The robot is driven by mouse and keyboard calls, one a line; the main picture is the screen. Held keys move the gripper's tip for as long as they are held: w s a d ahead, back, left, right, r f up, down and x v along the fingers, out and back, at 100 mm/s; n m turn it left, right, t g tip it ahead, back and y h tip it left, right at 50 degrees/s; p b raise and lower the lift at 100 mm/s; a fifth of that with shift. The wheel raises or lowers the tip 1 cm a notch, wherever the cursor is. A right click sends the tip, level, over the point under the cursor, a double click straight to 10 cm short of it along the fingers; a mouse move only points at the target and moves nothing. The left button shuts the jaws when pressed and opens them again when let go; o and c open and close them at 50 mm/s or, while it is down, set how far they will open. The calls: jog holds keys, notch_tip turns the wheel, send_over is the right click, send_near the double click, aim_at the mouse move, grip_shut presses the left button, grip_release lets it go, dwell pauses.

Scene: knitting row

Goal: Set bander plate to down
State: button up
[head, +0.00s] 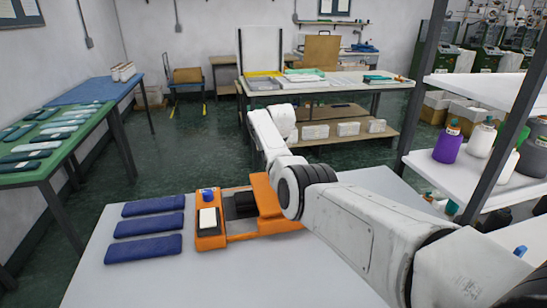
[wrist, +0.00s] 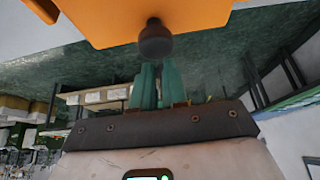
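The orange bander (head: 222,238) stands on the light table. Its orange plate (head: 265,195) stands raised and tilted at the right side, beside my arm. In the wrist view, an orange panel (wrist: 200,18) fills the top, with a round dark knob (wrist: 155,40) on its lower edge. My gripper (wrist: 157,66) has its teal fingers close together, with the tips right at the knob. I cannot tell whether they touch it. The knob is not gripped between the fingers. In the head view, my gripper is hidden behind my arm and the plate.
Several folded blue cloths (head: 146,225) lie left of the bander. A white block (head: 208,219) and a blue-topped item (head: 208,195) sit on its left part. A shelf (head: 480,175) with bottles stands close to the right of my arm. The table's front left is clear.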

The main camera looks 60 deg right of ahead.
jog(key=o, duration=0.6)
jog(key=shift+s+a+f, duration=0.2)
jog(key=shift+a+f, duration=0.05)
jog(key=shift+f, duration=0.5)
jog(key=shift+o, duration=1.3)
jog(key=shift+w+a, duration=0.15)
jog(key=shift+w, duration=0.05)
jog(key=shift+r, duration=0.2)
jog(key=shift+s+r, duration=0.15)
jog(key=shift+r, duration=0.3)
jog(key=v, duration=0.9)
jog(key=shift+a+r, duration=0.15)
jog(key=shift+r, duration=0.15)
jog(key=shift+s, duration=0.1)
